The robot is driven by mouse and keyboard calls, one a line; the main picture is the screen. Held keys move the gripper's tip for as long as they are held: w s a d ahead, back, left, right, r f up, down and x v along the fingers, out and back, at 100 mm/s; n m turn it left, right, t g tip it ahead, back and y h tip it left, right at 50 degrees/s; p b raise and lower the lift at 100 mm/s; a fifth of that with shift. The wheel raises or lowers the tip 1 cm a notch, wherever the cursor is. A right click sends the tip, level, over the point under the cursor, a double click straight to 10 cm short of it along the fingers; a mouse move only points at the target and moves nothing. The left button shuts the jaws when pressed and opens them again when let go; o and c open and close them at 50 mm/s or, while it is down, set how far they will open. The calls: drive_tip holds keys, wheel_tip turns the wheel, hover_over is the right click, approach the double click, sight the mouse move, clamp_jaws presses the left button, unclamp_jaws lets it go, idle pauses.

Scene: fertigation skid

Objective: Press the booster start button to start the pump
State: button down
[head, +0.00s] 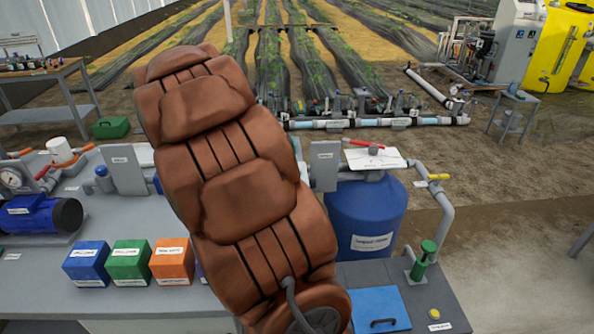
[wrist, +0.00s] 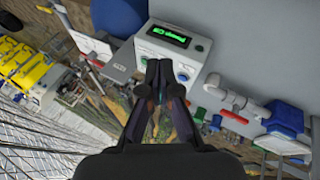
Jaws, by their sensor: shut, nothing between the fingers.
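In the wrist view, a pale control box (wrist: 172,50) has a dark display (wrist: 165,37) with bright green text, tilted and too small to read surely. Small round buttons or knobs sit on its face below the display; which one is the booster start button I cannot tell. My gripper (wrist: 158,66) is shut and empty, its fingertips overlapping the box's lower edge in the picture. Whether they touch it I cannot tell. In the head view, my brown-covered arm fills the middle, and my gripper and the control box are hidden. A blue pump (head: 38,217) lies at the left.
Blue (head: 88,262), green (head: 130,261) and orange (head: 172,260) boxes stand on the grey bench (head: 70,305). A blue tank (head: 364,212) stands right of my arm.

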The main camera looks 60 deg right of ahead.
drive_tip(key=w+d+f+m+h+p, duration=0.1)
drive_tip(key=w+d, duration=0.1)
drive_tip(key=d, duration=0.9)
drive_tip(key=w+d+f+m+h, duration=0.1)
drive_tip(key=w+d+f+h, duration=0.1)
drive_tip(key=d, duration=1)
drive_tip(key=shift+w+m+p, duration=0.15)
drive_tip(key=shift+m+p, duration=0.25)
drive_tip(key=shift+f, duration=0.15)
wheel_tip(320, 180, down, 7)
drive_tip(key=shift+f+b, duration=0.1)
drive_tip(key=shift+b, duration=0.4)
drive_tip(key=shift+f+b, duration=0.8)
drive_tip(key=shift+b, duration=0.15)
drive_tip(key=shift+f+b, duration=0.8)
drive_tip(key=shift+b, duration=0.8)
drive_tip(key=shift+r, duration=0.85)
drive_tip(key=shift+r, duration=0.1)
